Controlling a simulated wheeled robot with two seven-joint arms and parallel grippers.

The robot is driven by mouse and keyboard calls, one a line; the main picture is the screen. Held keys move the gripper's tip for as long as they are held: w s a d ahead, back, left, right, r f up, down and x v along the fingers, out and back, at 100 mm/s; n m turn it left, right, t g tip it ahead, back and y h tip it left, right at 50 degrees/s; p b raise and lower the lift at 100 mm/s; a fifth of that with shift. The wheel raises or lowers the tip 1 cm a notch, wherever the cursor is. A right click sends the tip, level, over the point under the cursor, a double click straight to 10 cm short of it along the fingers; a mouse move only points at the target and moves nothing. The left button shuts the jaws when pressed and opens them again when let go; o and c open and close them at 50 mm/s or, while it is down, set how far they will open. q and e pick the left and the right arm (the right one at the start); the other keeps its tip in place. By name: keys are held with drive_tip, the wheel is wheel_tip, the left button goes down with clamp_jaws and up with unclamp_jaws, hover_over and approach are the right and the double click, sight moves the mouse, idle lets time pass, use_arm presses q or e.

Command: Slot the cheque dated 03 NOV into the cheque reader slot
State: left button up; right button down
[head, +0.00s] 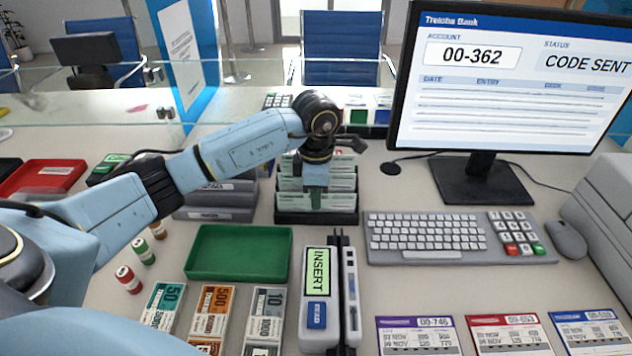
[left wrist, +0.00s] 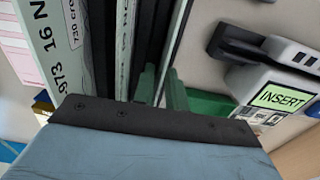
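The cheque rack (head: 316,217) stands behind the reader and holds several pale green cheques (head: 290,184). Their dates are too small to read in the head view. My left gripper (head: 316,198) points down at the middle of the rack. In the left wrist view its two green fingers (left wrist: 161,88) stand slightly apart, with a thin pale edge between them. A cheque (left wrist: 72,50) beside them reads "973 16 N", cut off. I cannot make out the 03 NOV cheque. The cheque reader (head: 318,300) shows INSERT, with its dark slot (head: 341,290) along its right side. My right gripper is out of view.
An empty green tray (head: 238,279) lies left of the reader, with banknote stacks (head: 212,310) in front. A keyboard (head: 430,234) and monitor (head: 500,90) stand to the right. Account cards (head: 418,336) lie at front right. Stamps (head: 143,250) stand at left.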

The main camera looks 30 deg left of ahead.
use_arm(q)
drive_tip(key=shift+f, duration=0.3)
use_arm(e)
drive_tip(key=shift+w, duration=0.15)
use_arm(q)
clamp_jaws()
drive_tip(key=shift+r, duration=0.15)
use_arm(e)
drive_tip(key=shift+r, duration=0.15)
use_arm(q)
drive_tip(key=shift+r, duration=0.1)
drive_tip(key=shift+r+p, duration=0.35)
drive_tip(key=shift+p, duration=0.05)
drive_tip(key=shift+r, duration=0.25)
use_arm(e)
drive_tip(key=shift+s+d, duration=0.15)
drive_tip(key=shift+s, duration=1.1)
use_arm(q)
drive_tip(key=shift+r, duration=0.1)
